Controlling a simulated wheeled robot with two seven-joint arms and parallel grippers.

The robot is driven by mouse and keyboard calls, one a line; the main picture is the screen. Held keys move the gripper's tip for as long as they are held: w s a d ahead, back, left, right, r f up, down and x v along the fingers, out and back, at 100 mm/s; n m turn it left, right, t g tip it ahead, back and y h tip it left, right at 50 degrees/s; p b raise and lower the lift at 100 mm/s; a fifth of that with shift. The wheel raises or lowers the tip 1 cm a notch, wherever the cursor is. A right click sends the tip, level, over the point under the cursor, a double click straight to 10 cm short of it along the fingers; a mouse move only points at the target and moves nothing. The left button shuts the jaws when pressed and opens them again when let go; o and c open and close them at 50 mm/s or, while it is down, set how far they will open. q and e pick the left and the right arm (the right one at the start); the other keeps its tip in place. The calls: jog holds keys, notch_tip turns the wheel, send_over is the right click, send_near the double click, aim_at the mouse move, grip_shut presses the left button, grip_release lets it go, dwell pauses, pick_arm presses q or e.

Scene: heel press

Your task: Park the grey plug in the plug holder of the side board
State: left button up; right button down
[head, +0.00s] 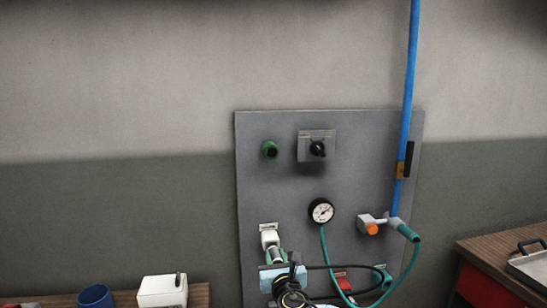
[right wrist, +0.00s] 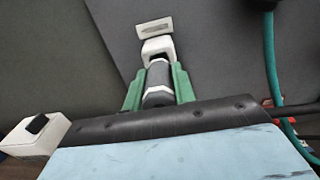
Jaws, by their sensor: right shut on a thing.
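The grey plug (right wrist: 158,75) is held between the two green fingers of my right gripper (right wrist: 158,84). The fingers are shut on it, one on each side. In the head view this gripper (head: 278,256) is at the lower left of the grey side board (head: 290,190). The white plug holder (right wrist: 158,48) is straight ahead of the plug, under a small label plate. It also shows in the head view (head: 269,238). The plug's front end meets the holder's mouth in the picture; I cannot tell how deep it sits. My left gripper is not in view.
The board carries a gauge (head: 321,210), a black rotary switch (head: 317,148), a green button (head: 269,149) and an orange-knobbed valve (head: 372,229). A green hose (head: 328,262) loops right of my gripper. A white box (head: 162,291) and blue cup (head: 95,296) stand lower left.

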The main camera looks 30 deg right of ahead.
jog(key=shift+b+x, duration=0.35)
jog(key=shift+x, duration=0.45)
jog(key=c, duration=1.1)
grip_release()
jog(key=shift+o, duration=0.2)
jog(key=shift+s, duration=0.15)
